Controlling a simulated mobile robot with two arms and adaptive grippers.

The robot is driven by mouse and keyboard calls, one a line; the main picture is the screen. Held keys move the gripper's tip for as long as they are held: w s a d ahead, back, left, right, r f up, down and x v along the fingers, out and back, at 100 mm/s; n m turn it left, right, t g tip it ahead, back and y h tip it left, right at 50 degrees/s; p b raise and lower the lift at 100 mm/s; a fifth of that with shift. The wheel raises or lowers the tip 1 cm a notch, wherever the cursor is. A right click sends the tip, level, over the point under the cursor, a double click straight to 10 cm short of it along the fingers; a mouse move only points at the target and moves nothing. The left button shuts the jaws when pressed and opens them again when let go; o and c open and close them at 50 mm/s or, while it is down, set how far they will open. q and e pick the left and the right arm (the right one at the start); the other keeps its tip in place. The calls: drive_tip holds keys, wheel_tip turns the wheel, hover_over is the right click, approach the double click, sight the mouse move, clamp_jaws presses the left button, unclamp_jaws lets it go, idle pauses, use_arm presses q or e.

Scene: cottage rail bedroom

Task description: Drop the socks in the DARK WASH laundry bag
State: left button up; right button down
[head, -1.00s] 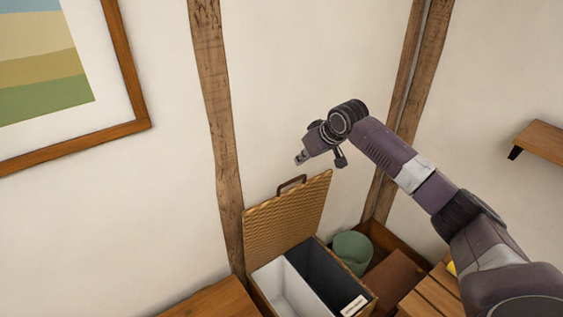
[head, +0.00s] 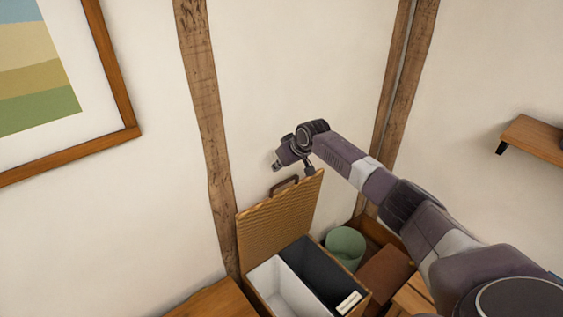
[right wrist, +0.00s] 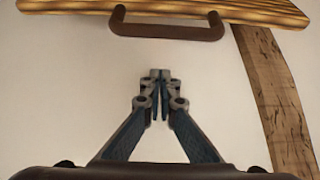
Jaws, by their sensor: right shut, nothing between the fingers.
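A wicker hamper (head: 272,232) stands low in the head view with its lid raised and a brown handle (head: 284,186) on the lid's top edge. Inside it are a white bag (head: 281,290) on the left and a dark bag (head: 318,268) on the right, the dark one with a pale label (head: 348,302) too small to read. My right gripper (head: 277,167) is just above the lid's handle. In the right wrist view its fingers (right wrist: 161,112) are together and empty, with the handle (right wrist: 167,29) ahead. No socks are visible. My left gripper is out of view.
A green round container (head: 345,246) and a brown box (head: 385,272) stand right of the hamper. A wooden surface (head: 215,301) lies at its left. A wall shelf (head: 537,138) is at right. Timber posts (head: 205,110) line the wall.

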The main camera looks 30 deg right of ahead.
drive_tip(key=s, duration=0.1)
drive_tip(key=s+p, duration=0.2)
drive_tip(key=shift+d+f, duration=0.25)
drive_tip(key=shift+f, duration=0.05)
drive_tip(key=shift+s+f, duration=0.15)
drive_tip(key=shift+s, duration=0.25)
drive_tip(key=shift+f, duration=0.1)
